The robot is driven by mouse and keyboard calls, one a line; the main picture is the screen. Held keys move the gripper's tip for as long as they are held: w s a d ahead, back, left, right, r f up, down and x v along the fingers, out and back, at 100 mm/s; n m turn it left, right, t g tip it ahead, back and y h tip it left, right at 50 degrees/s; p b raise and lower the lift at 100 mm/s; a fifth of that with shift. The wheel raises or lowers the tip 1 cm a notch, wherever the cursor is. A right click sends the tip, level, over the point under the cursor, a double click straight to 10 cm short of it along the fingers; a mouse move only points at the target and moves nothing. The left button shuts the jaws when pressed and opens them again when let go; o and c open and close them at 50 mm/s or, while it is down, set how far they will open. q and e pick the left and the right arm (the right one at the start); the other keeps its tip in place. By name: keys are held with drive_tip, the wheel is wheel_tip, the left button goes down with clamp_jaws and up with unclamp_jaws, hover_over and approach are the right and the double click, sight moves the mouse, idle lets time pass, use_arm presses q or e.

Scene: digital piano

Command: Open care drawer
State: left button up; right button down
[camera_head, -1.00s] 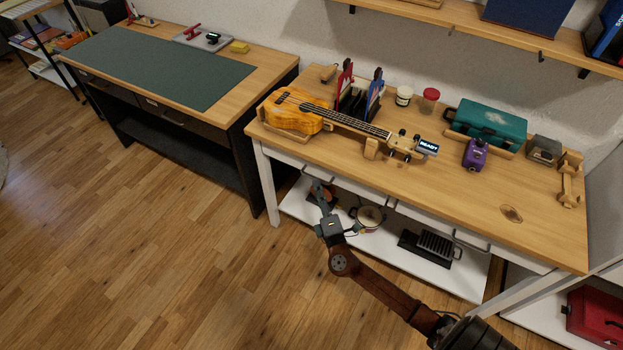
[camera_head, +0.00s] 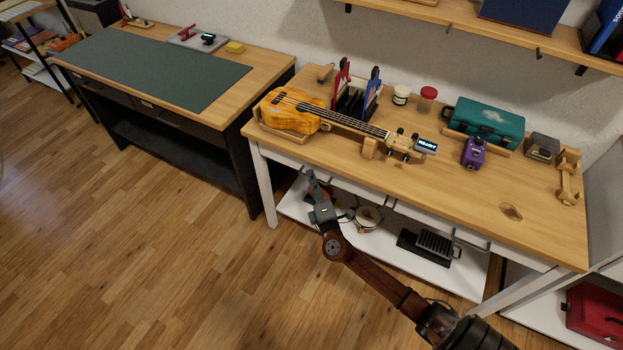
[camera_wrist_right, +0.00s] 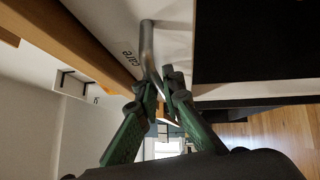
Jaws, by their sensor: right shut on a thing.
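The care drawer's pale front (camera_wrist_right: 175,35), marked "care", fills the upper middle of the right wrist view beside the wooden tabletop edge. Its metal bar handle (camera_wrist_right: 148,48) runs down between the green fingers of my right gripper (camera_wrist_right: 165,85), which is shut on it. In the head view my right gripper (camera_head: 312,178) is at the left part of the workbench front (camera_head: 480,205), just under the top. The fingers and arm hide part of the handle there. I cannot tell whether the drawer has any gap. My left gripper is not in view.
A ukulele (camera_head: 290,112), a teal case (camera_head: 485,123) and a purple pedal (camera_head: 474,152) are on the benchtop. A lower shelf (camera_head: 385,243) holds a round pot-like item (camera_head: 368,217) and a black rack (camera_head: 435,242). Open wooden floor (camera_head: 180,260) lies in front.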

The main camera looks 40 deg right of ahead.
drive_tip(key=shift+a, duration=0.1)
idle(0.5)
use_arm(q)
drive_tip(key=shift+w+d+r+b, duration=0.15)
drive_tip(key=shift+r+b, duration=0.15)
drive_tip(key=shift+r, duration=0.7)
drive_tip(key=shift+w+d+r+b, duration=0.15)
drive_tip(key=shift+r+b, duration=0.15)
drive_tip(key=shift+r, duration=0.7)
use_arm(e)
drive_tip(key=s+a, duration=0.4)
drive_tip(key=a, duration=0.7)
drive_tip(key=s+a, duration=0.5)
drive_tip(key=a, duration=0.6)
drive_tip(key=shift+s+a, duration=0.25)
drive_tip(key=shift+a, duration=0.1)
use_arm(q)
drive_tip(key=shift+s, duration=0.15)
use_arm(e)
drive_tip(key=shift+f, duration=0.1)
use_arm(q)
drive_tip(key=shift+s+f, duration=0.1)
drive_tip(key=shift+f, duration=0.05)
use_arm(e)
drive_tip(key=c, duration=2.3)
unclamp_jaws()
drive_tip(key=shift+c, duration=0.2)
